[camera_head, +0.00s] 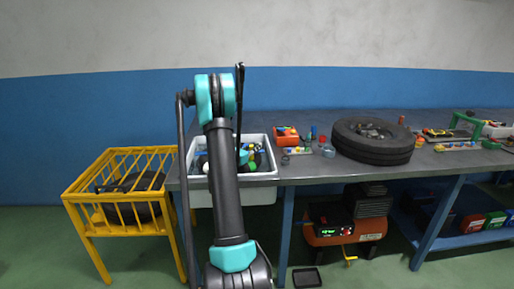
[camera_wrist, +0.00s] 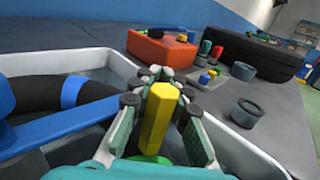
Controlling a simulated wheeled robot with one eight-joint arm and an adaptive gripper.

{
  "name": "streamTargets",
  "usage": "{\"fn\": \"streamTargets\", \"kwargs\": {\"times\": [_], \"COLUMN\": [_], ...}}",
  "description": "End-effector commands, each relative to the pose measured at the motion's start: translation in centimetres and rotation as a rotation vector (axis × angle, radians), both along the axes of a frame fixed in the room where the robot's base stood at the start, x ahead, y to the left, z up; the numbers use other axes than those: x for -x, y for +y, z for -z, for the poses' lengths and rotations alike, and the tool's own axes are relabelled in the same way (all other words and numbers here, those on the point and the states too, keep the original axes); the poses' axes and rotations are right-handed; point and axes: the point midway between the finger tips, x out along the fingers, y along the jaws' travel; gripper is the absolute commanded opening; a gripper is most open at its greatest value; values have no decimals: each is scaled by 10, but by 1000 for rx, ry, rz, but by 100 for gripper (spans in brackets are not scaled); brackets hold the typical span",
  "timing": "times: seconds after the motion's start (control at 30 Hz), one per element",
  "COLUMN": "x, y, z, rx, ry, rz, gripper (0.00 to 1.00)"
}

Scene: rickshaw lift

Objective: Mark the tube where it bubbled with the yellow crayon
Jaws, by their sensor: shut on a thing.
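My gripper (camera_wrist: 160,122) is shut on the yellow crayon (camera_wrist: 157,118), which stands upright between the fingers in the wrist view. A black tube (camera_wrist: 38,97) with a blue band around it lies in the white basin, left of my gripper and apart from the crayon. A long blue bar (camera_wrist: 55,130) crosses in front of part of the tube. The basin shows in the head view (camera_head: 262,190), set at the bench's left end. My arm covers its middle there, and the crayon cannot be made out. I cannot see bubbles or a mark on the tube.
An orange box (camera_wrist: 160,48) and small coloured items stand on the bench beyond the basin. A grey cup (camera_wrist: 247,112) stands right of it. A tyre (camera_head: 372,150) lies farther right. A yellow cage (camera_head: 113,212) stands left of the bench; a compressor (camera_head: 330,232) sits underneath.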

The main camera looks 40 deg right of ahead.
Motion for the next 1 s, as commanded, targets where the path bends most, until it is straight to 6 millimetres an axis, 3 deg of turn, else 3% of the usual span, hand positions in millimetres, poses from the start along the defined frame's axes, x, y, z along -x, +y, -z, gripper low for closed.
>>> {"fn": "streamTargets", "kwargs": {"times": [1.0], "x": [-11], "y": [-20], "z": [-1], "rx": [0], "ry": [0], "rz": [0], "gripper": [0]}}
